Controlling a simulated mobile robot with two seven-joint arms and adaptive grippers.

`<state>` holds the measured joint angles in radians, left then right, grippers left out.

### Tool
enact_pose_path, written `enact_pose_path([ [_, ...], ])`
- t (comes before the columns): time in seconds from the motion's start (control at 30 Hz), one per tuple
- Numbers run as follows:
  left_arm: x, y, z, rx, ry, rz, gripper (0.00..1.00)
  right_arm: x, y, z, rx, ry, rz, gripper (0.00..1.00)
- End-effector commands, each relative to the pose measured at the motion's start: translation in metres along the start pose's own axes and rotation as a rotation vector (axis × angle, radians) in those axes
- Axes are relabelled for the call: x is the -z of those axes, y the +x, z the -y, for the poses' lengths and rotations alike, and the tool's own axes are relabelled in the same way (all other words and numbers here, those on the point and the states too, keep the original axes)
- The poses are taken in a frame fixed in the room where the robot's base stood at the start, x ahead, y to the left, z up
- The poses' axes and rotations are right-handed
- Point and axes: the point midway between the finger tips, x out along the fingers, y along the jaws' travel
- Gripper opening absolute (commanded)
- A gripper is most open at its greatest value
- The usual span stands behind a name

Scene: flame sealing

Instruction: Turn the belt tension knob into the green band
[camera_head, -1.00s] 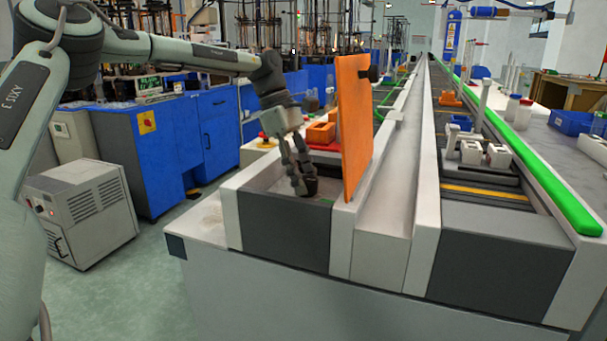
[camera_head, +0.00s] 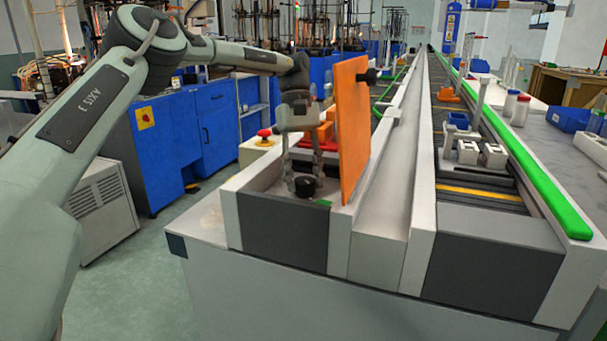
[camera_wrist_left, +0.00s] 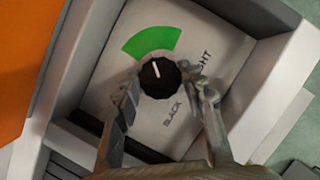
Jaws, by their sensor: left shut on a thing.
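The belt tension knob (camera_head: 306,189) is small, round and black, on a light plate at the near end of the left conveyor. In the left wrist view the knob (camera_wrist_left: 158,80) has a white pointer line aimed up at the green band (camera_wrist_left: 152,40), slightly left of straight up. The printed words around it read SLACK, below, and a partly covered word ending in GHT, at right. My left gripper (camera_head: 303,182) is upright over the knob, its two fingers shut on the knob's sides. The fingers hide parts of the plate. My right gripper is not in view.
An orange panel (camera_head: 352,125) stands upright just right of my left gripper. Pale walls (camera_head: 229,213) enclose the knob plate. A red emergency button (camera_head: 264,134) and an orange-red bin (camera_head: 322,138) are behind the gripper. A long green rail (camera_head: 535,172) runs at right.

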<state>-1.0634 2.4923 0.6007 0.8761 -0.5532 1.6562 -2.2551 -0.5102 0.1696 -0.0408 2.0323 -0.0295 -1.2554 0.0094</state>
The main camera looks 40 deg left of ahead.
Motion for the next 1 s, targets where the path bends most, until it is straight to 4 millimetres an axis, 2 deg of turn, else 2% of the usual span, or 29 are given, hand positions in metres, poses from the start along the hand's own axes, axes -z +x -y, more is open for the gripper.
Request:
enact_pose_path([
  [0.3,0.0001,-0.0004,-0.0009,0.026,0.066,-0.004,0.11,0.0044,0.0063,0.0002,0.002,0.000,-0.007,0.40],
  [0.7,0.0002,-0.0002,-0.0008,0.028,0.070,-0.004,0.11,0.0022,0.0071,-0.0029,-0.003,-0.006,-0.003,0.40],
  [0.73,0.0003,-0.0002,-0.0008,0.028,0.070,-0.004,0.43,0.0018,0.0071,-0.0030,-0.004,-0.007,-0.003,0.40],
  [0.9,0.0002,-0.0001,-0.0007,0.028,0.069,-0.003,0.61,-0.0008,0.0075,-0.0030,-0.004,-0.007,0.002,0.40],
  [1.0,0.0002,-0.0001,-0.0006,0.028,0.069,-0.003,0.61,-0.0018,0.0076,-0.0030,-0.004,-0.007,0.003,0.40],
])
